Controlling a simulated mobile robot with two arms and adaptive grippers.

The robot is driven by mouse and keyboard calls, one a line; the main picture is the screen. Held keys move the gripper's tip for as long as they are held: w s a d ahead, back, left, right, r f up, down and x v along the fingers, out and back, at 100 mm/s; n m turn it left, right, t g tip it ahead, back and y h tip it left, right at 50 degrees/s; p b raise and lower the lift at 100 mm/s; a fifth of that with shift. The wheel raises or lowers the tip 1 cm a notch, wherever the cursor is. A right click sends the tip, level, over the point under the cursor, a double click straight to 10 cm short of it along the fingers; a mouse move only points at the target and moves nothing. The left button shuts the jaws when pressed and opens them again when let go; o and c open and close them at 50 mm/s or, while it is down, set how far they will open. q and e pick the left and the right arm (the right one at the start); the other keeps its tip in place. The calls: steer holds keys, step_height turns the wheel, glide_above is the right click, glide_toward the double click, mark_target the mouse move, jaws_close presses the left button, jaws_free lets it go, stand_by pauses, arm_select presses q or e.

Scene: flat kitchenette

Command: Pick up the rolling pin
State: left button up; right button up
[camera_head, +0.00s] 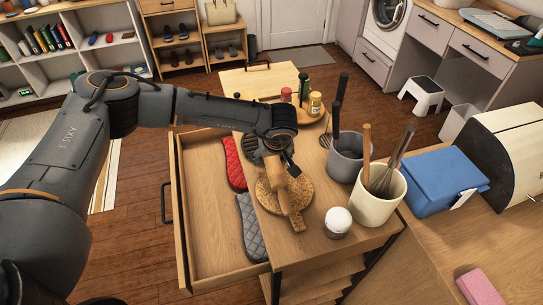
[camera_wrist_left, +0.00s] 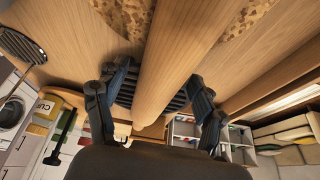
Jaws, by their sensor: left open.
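The wooden rolling pin (camera_head: 292,200) lies on a round cork mat (camera_head: 265,197) on the wooden counter, beside the open drawer. My left gripper (camera_head: 283,160) is over the pin's far end and partly hides it. In the left wrist view the pin (camera_wrist_left: 175,55) runs down from the top edge between the two spread fingers of my left gripper (camera_wrist_left: 157,100). The gripper is open, with gaps on both sides of the pin. My right gripper is not in view.
The open drawer (camera_head: 181,225) holds a red mitt (camera_head: 235,165) and a grey mitt (camera_head: 252,225). Right of the pin stand a white-topped shaker (camera_head: 337,221), a cream utensil crock (camera_head: 376,207) and a grey utensil pot (camera_head: 349,160). Bottles (camera_head: 315,104) stand on a round tray behind.

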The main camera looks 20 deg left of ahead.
arm_select(q)
steer(key=shift+c, duration=0.4)
jaws_close()
steer(key=shift+r, duration=0.1)
steer(key=shift+w, duration=0.1)
